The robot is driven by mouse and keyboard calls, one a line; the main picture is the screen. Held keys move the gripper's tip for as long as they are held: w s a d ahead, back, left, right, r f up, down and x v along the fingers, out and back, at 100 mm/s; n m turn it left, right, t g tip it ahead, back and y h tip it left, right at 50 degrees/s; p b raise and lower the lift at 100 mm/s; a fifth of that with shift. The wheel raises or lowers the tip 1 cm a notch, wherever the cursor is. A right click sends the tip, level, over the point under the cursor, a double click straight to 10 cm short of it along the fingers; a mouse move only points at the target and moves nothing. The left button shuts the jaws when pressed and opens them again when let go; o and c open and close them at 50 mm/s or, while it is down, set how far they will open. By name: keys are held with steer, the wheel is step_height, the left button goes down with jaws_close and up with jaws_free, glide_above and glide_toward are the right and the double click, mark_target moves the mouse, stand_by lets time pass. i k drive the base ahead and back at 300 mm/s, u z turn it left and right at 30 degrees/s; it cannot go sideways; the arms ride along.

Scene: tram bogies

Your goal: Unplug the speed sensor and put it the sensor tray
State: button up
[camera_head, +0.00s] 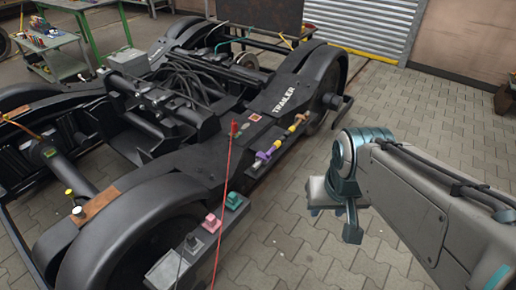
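My gripper (336,214) is on the right in the head view, above the paved floor and apart from the bogie. Its fingers are seen from an angle that does not show whether they are open or shut. Nothing can be seen held in it. The black bogie (262,103), marked TRAILER, fills the left and middle. A purple and yellow fitting (264,155) sits along its near side; I cannot tell whether this is the speed sensor. A long grey holder (168,268) at the bottom carries pink, teal and dark pieces; I cannot tell whether it is the sensor tray.
A thin red rod or cable (226,185) rises in front of the bogie. A green workbench (52,42) with tools stands at the back left. A grey roller door (375,25) is behind. The paved floor (420,105) right of the bogie is clear.

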mark_target(232, 198)
steer(key=i, duration=1.15)
steer(key=u, duration=0.15)
